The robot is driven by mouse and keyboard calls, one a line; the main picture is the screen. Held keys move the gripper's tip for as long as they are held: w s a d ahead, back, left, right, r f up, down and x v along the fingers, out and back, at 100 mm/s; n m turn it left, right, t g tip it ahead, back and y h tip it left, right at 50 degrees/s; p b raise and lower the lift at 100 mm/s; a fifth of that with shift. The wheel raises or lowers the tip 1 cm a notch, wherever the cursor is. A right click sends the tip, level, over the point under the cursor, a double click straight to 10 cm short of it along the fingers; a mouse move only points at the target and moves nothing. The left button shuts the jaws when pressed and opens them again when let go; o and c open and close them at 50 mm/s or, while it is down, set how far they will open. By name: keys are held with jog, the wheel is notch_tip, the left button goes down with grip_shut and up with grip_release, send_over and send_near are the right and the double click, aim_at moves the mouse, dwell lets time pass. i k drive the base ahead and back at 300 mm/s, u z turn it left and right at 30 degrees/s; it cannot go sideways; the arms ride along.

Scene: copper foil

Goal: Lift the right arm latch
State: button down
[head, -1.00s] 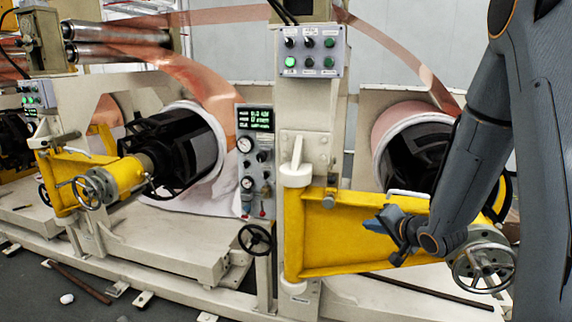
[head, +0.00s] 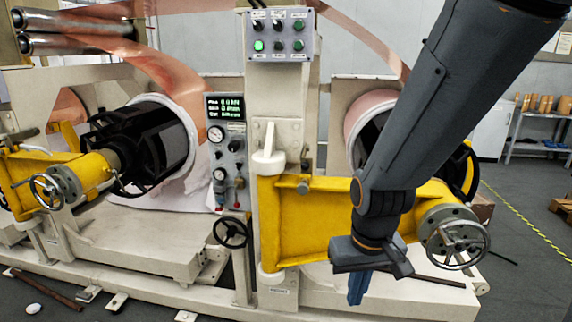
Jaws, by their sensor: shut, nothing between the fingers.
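The right yellow arm (head: 310,222) extends from the cream post, with a handwheel (head: 457,238) on its outer end. A white upright lever on a round cap (head: 267,150) sits at the arm's hinge top; it looks like the latch, though I cannot be certain. A small bolt-like fitting (head: 304,184) is on the arm's top edge. My gripper (head: 357,288) is shut and empty, fingers pointing down, in front of the yellow arm's lower edge. It is below and right of the lever, apart from it. My arm hides part of the yellow arm and its roll.
A switch box (head: 281,35) is on the post above the lever. A gauge panel (head: 227,150) and a black handwheel (head: 231,232) stand left of the hinge. The left yellow arm (head: 40,170) is at far left. Floor is open at right, beside shelving (head: 545,130).

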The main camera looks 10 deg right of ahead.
aim_at(306, 163)
jog(key=k, duration=1.25)
jog(key=u, duration=0.75)
jog(key=i, duration=0.55)
jog(key=u, duration=0.5)
jog(key=i, duration=0.7)
jog(key=z, duration=0.7)
jog(key=i, duration=0.5)
jog(key=z, duration=0.55)
